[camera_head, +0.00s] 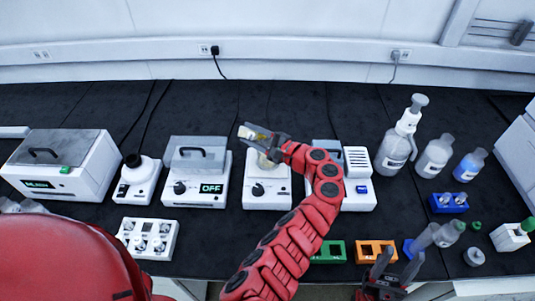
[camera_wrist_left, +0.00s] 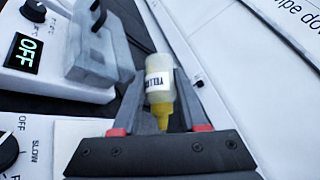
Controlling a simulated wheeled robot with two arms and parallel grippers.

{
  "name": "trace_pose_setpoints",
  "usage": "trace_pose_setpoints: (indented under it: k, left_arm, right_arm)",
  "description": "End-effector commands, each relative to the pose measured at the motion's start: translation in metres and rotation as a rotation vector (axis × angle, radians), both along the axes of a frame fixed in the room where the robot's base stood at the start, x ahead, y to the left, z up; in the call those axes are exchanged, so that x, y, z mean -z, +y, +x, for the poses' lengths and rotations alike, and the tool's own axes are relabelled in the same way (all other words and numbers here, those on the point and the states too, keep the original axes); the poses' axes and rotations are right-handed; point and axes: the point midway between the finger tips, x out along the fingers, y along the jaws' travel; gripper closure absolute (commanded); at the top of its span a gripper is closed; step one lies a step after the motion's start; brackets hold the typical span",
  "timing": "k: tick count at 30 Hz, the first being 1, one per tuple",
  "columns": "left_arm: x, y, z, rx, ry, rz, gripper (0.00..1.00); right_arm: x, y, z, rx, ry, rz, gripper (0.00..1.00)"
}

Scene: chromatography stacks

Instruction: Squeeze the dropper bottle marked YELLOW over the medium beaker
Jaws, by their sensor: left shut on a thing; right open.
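My left gripper (camera_head: 256,136) is shut on the YELLOW dropper bottle (camera_head: 248,132), which has a pale body and a yellow tip. In the left wrist view the bottle (camera_wrist_left: 160,80) lies between the two fingers, its label partly readable as "YELL" and its yellow tip towards the gripper's palm. My right gripper (camera_head: 384,279) is open and empty at the bench's front edge.
A white device reading OFF (camera_head: 197,180) stands left of the stirrer. Another white device (camera_head: 358,185) stands right of it, partly behind my arm. Several bottles (camera_head: 437,155) stand at the right. Green (camera_head: 328,252) and orange (camera_head: 375,251) racks lie near the front edge.

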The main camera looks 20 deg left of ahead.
Motion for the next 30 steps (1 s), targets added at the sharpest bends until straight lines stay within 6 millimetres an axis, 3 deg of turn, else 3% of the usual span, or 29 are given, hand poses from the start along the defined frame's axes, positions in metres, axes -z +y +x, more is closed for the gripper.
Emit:
trace_pose_setpoints:
  k: [27, 28, 30]
  left_arm:
    - [-0.0004, -0.0001, 0.0000, 0.000, 0.001, 0.002, 0.66]
    - [-0.0004, -0.0001, 0.0000, 0.000, 0.001, 0.002, 0.63]
    - [-0.0004, -0.0001, 0.0000, 0.000, 0.001, 0.002, 0.75]
  right_arm:
    - [-0.0044, 0.0000, 0.0000, 0.000, 0.000, 0.000, 0.49]
    - [-0.0043, 0.0000, 0.0000, 0.000, 0.000, 0.000, 0.49]
    - [-0.0043, 0.0000, 0.0000, 0.000, 0.000, 0.000, 0.49]
